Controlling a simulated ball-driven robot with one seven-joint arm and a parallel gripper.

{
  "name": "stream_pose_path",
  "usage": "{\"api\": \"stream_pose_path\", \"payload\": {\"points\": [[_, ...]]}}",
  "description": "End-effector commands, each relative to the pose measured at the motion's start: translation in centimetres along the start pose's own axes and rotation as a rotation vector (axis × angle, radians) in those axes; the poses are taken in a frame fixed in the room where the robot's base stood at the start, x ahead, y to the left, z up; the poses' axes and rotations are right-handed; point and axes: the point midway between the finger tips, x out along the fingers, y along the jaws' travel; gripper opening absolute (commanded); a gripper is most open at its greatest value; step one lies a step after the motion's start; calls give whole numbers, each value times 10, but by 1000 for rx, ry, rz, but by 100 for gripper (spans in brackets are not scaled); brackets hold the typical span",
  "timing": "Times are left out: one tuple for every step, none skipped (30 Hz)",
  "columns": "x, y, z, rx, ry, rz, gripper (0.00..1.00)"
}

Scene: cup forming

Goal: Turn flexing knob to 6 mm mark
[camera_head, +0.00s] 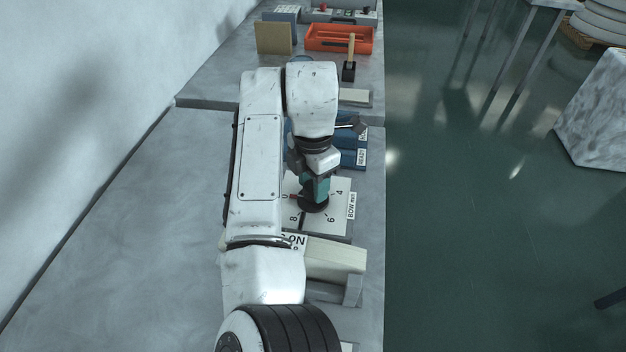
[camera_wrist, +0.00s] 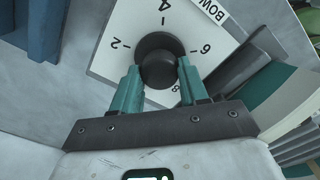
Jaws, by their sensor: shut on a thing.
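The flexing knob (camera_head: 314,204) is round and black, on a white square dial plate (camera_head: 336,222) labelled "BOW mm". The wrist view shows 2, 4, 6 and 8 on the plate (camera_wrist: 112,66) around the knob (camera_wrist: 157,50). My gripper (camera_head: 316,190) comes down over the knob from above. In the wrist view its teal fingers (camera_wrist: 158,76) are shut on the knob, one on each side. A small red mark shows at the knob's left in the head view. Which number the knob points to I cannot tell.
A blue block (camera_head: 352,158) with a "READY" label stands behind the dial. A cream block (camera_head: 337,258) lies in front of it. An orange tray (camera_head: 345,46) and a wooden-handled tool (camera_head: 350,62) are farther back. The grey bench (camera_head: 120,235) is clear to the left.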

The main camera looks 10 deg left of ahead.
Motion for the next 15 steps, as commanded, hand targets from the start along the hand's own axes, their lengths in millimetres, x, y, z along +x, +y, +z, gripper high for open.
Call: {"api": "stream_pose_path", "payload": {"points": [[0,0,0,0,0,0,29],[0,0,0,0,0,0,26],[0,0,0,0,0,0,22],[0,0,0,0,0,0,19],[0,0,0,0,0,0,16],[0,0,0,0,0,0,13],[0,0,0,0,0,0,13],[0,0,0,0,0,-1,13],[-1,0,0,1,0,-1,13],[-1,0,0,2,0,-1,13],[-1,0,0,4,-1,-1,13],[-2,0,0,7,-1,-1,13],[-3,0,0,9,-1,-1,13],[-3,0,0,12,-1,-2,13],[-3,-1,0,19,-1,-2,13]]}}
